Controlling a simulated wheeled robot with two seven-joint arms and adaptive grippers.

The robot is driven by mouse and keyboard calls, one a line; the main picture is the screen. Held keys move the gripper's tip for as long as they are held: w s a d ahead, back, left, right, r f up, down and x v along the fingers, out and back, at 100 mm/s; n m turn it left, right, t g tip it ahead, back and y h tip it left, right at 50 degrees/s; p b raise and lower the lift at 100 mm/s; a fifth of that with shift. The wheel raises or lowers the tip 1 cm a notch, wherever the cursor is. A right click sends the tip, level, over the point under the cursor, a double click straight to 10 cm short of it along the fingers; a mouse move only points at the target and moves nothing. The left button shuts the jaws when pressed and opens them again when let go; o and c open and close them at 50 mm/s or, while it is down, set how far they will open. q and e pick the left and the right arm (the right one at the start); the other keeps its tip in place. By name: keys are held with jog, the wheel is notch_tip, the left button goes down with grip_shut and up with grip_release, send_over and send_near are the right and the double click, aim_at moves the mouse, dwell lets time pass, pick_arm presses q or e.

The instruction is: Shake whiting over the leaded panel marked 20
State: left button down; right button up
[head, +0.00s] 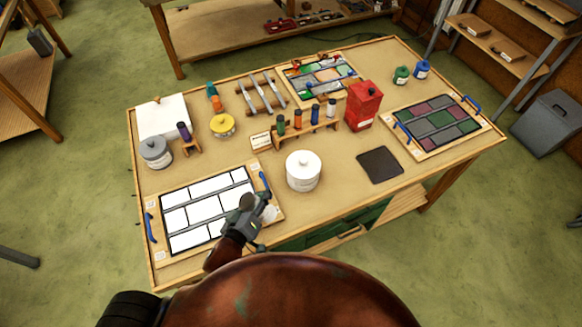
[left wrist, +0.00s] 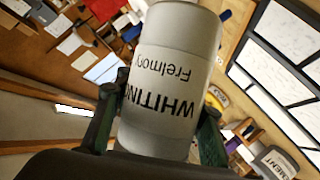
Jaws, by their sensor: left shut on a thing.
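My left gripper (head: 262,206) is shut on a white container, the whiting shaker (left wrist: 168,60), whose label reads WHITING upside down in the left wrist view. In the head view the gripper is over the right side of a leaded panel with white panes (head: 204,208), near its right blue handle. This panel also shows at the upper right of the left wrist view (left wrist: 285,45). A second leaded panel (head: 438,122), with green and purple panes, lies at the table's right end. I cannot read a 20 on either. My right gripper is not in view.
A white lidded jar (head: 303,170) stands right of the gripper, with a dark square pad (head: 380,165) beyond it. A bottle rack (head: 300,135), red can (head: 364,105), yellow tin (head: 222,125) and grey tin (head: 155,152) stand farther back.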

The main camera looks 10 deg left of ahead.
pick_arm(q)
jog(key=w+d+m+g+h+p, duration=0.5)
jog(key=m+p, duration=0.7)
jog(key=m, duration=0.4)
jog(key=w+d+h, duration=0.1)
jog(key=d+h, duration=0.1)
jog(key=h, duration=0.1)
jog(key=shift+w+f, duration=0.35)
jog(key=shift+f, duration=0.05)
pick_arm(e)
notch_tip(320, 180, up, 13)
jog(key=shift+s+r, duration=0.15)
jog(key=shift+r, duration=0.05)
pick_arm(q)
jog(key=shift+d, duration=0.1)
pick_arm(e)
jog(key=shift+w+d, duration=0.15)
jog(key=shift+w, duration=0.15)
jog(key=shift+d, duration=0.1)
